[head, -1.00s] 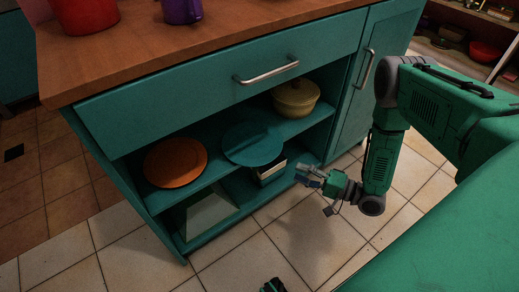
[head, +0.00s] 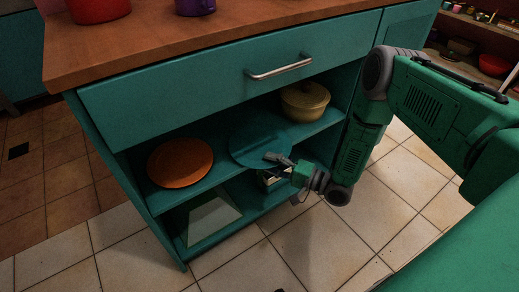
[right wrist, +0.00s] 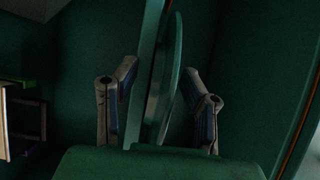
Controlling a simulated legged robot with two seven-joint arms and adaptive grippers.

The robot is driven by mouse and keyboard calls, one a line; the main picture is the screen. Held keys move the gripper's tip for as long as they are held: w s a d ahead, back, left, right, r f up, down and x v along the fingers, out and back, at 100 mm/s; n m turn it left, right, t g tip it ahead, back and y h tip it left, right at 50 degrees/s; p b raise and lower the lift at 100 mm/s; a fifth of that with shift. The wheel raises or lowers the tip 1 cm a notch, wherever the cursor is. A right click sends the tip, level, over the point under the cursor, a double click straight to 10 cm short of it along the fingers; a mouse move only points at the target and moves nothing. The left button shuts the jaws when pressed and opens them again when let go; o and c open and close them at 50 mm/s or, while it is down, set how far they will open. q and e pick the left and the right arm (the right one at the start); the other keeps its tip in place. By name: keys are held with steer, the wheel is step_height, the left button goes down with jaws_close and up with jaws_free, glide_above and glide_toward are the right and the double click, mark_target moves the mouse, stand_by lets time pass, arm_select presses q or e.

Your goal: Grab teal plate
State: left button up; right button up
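The teal plate (head: 252,146) lies on the middle shelf of the open teal cabinet, near the shelf's front edge. My right gripper (head: 274,159) is at the plate's front right edge and covers a bit of it. In the right wrist view the plate (right wrist: 171,75) shows edge-on between the two spread fingers of the right gripper (right wrist: 160,74). A gap shows between the plate and the right finger. The shelf edge (right wrist: 147,70) runs beside the plate, towards the left finger. I cannot make out my left gripper.
An orange plate (head: 180,162) lies left of the teal plate on the same shelf. A pale sloped object (head: 212,220) is on the lower shelf. The drawer handle (head: 280,67) juts out above.

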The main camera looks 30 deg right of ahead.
steer(key=shift+w+a, duration=0.35)
steer(key=shift+w, duration=0.3)
jaws_close()
